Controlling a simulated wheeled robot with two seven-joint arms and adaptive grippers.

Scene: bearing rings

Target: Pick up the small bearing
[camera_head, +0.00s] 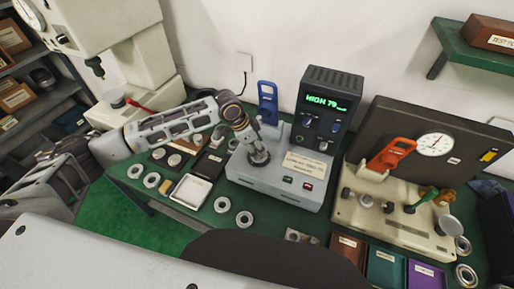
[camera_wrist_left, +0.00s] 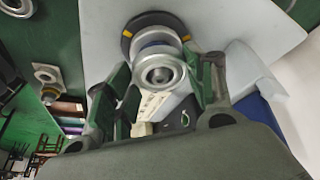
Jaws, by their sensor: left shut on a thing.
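The small bearing (camera_wrist_left: 161,75) is a silvery ring in the left wrist view. It sits between the two fingers of my left gripper (camera_wrist_left: 163,88), which are shut on it. Just beyond it is a round metal part over a dark disc with yellow marks (camera_wrist_left: 128,45). I cannot tell whether the bearing touches that part. In the head view my left gripper (camera_head: 254,143) points down over the dark round mount on the grey tester (camera_head: 262,186), and the bearing is too small to make out there. My right gripper is not in view.
Behind the mount stands a dark box with a green display (camera_head: 328,104). A blue tag (camera_head: 267,100) stands beside it. Several loose rings, such as one ring (camera_head: 222,204), lie on the green table. A cream gauge fixture (camera_head: 385,218) and coloured trays (camera_head: 386,266) are at right.

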